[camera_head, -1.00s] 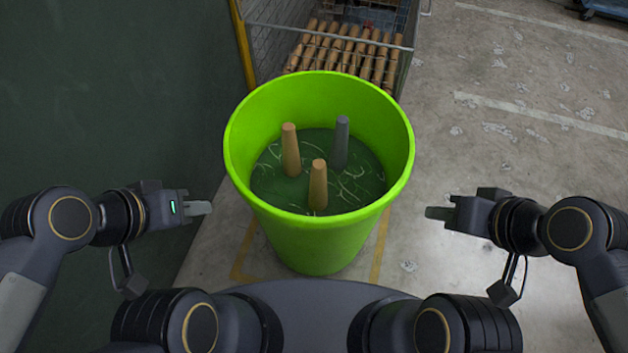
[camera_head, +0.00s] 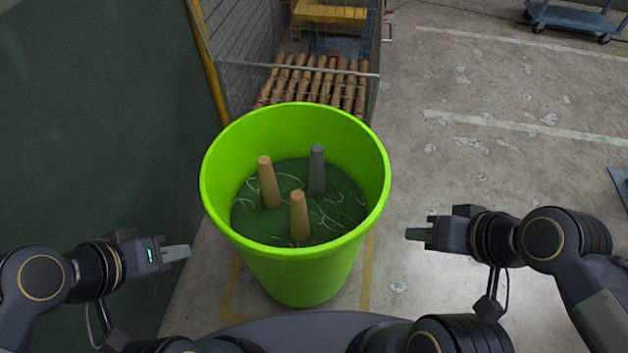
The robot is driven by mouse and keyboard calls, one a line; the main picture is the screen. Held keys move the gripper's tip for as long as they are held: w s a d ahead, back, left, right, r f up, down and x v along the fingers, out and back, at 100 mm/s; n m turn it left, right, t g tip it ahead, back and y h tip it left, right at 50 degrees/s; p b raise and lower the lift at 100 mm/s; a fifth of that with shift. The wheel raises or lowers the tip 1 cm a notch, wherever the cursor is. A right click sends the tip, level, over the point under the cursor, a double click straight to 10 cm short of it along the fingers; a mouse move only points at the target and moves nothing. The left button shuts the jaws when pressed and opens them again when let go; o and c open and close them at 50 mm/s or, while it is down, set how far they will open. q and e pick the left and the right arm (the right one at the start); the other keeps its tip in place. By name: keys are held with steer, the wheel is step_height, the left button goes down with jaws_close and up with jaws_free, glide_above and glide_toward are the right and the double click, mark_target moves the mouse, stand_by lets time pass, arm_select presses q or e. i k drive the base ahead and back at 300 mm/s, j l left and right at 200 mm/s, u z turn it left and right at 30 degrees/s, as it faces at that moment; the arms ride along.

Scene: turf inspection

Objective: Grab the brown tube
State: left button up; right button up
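Two brown tubes stand in the green bucket (camera_head: 222,218). One brown tube (camera_head: 269,184) is at the left, leaning slightly, and the other brown tube (camera_head: 300,217) is nearer and in the middle. A grey tube (camera_head: 317,173) stands behind them to the right. My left gripper (camera_head: 176,253) is left of the bucket, outside it and apart from it. My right gripper (camera_head: 419,235) is right of the bucket, also outside and apart. Both are seen from the side, so finger opening is unclear; neither shows anything held.
A wire mesh cage (camera_head: 245,45) stands behind the bucket with a row of brown rods (camera_head: 318,82) in it. A dark green wall or panel (camera_head: 90,130) fills the left. A blue cart (camera_head: 575,17) is at the far right. Concrete floor (camera_head: 480,160) is open on the right.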

mark_target(272, 198)
steer(key=l+u, duration=0.1)
steer(key=u, duration=0.35)
steer(key=l+u, duration=0.1)
steer(key=u, duration=0.4)
steer(key=l+u, duration=0.1)
steer(key=u, duration=0.35)
steer(key=l+u, duration=0.1)
steer(key=u, duration=0.4)
steer(key=k+l+u, duration=0.25)
steer(key=l+u, duration=0.15)
steer(key=k+l+u, duration=0.25)
steer(key=u, duration=0.2)
steer(key=k+l, duration=0.1)
steer(key=l, duration=0.35)
steer(key=k, duration=0.05)
